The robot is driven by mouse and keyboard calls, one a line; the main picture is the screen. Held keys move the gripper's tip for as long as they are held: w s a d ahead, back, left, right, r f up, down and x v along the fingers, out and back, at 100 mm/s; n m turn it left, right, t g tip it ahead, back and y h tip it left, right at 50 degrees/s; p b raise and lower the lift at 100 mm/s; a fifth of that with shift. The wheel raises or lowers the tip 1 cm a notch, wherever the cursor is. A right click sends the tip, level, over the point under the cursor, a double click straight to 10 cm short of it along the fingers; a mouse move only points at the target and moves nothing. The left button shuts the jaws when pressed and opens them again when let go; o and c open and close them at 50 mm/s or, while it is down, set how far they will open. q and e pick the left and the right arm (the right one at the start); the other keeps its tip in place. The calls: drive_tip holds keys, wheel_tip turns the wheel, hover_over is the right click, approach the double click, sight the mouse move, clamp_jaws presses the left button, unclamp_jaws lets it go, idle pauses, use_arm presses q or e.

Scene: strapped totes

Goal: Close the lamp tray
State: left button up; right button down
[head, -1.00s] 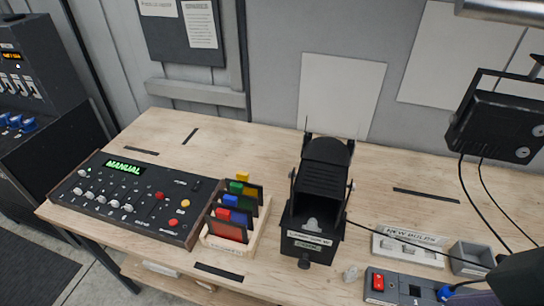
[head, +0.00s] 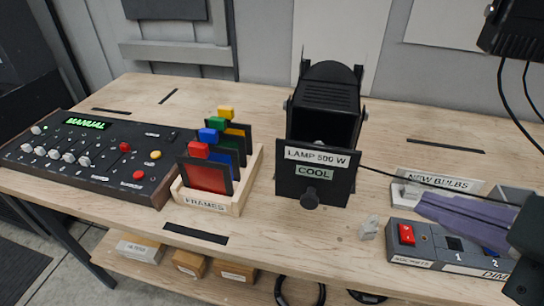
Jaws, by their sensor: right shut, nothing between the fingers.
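The lamp (head: 332,84) is a black ribbed housing standing at mid-table. The lamp tray (head: 331,188) shows as a black front plate with a round knob (head: 309,199) and labels "LAMP 500 W" and "COOL". The plate stands forward of the housing, with a dark opening above it. The plate hides the tray's inside. My right gripper (head: 424,206) reaches in from the right, its purple-grey fingers shut and empty. It is right of the tray, apart from it, over the "NEW BULBS" holder and near the dimmer box. My left gripper is not in view.
A small bulb-like piece (head: 369,227) lies between tray and dimmer box (head: 440,250). The frames rack (head: 213,204) stands left of the lamp, beside the control desk (head: 95,150). A cable runs right from the lamp. The strip before the tray is clear.

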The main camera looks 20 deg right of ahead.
wheel_tip(320, 180, down, 11)
drive_tip(key=a+n+t+y+b, duration=0.15)
drive_tip(key=n+t+b, duration=0.35)
drive_tip(key=b, duration=0.9)
drive_tip(key=n+t+y+b, duration=0.2)
drive_tip(key=n+y+b, duration=0.2)
drive_tip(key=n+b, duration=0.5)
approach(303, 204)
drive_tip(key=w+a+m+b, duration=0.2)
drive_tip(key=a, duration=0.2)
drive_tip(key=shift+w+d+r, duration=0.1)
drive_tip(key=shift+w+d, duration=0.5)
drive_tip(key=shift+w, duration=0.3)
drive_tip(key=shift+w+d, duration=0.55)
drive_tip(key=shift+w, duration=0.4)
